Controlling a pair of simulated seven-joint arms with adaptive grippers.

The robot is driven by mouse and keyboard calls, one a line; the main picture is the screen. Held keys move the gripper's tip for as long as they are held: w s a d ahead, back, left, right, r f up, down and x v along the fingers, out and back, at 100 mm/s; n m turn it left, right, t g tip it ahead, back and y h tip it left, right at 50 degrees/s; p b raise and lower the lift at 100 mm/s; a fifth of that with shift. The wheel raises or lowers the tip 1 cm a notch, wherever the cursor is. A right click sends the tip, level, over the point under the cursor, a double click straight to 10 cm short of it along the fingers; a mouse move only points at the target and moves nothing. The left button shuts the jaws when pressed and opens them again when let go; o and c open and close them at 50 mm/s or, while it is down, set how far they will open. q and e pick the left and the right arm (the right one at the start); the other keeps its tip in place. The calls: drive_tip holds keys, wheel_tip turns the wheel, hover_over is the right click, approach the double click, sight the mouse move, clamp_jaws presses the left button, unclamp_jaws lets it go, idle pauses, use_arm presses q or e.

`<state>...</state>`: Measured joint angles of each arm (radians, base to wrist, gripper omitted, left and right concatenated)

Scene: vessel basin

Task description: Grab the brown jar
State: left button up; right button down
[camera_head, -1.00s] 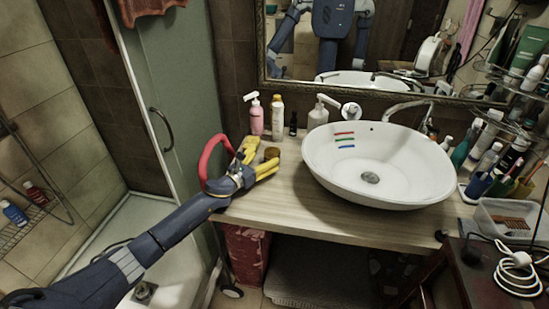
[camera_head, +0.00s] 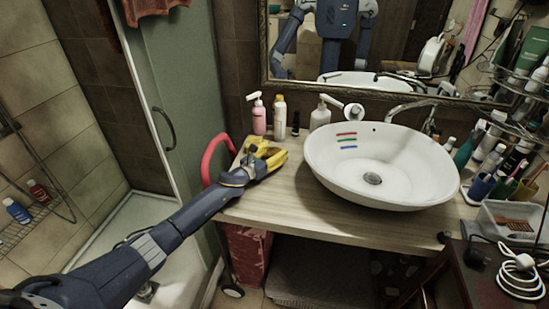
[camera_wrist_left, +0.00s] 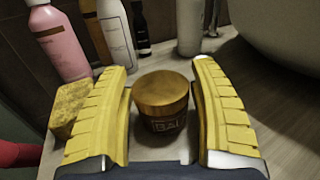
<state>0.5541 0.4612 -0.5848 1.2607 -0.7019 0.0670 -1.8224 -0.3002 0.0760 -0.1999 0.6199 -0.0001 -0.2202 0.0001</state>
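The brown jar (camera_wrist_left: 162,100) stands upright on the wooden counter in the left wrist view, with a brown lid and a dark label. My left gripper (camera_head: 271,156) is over the counter's left end, left of the basin. In the left wrist view its yellow fingers (camera_wrist_left: 166,110) are open, one on each side of the jar. The jar sits between them, close to the left finger, with a narrow gap at the right. In the head view the fingers largely hide the jar. My right gripper is not in view.
A yellow sponge (camera_wrist_left: 70,108) lies just outside the left finger. A pink pump bottle (camera_head: 259,117), a white bottle (camera_head: 279,117) and a white dispenser (camera_head: 320,115) stand behind. The white basin (camera_head: 410,190) is to the right. The counter's front (camera_head: 300,210) is clear.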

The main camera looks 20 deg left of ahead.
use_arm(q)
drive_tip(key=c, duration=0.9)
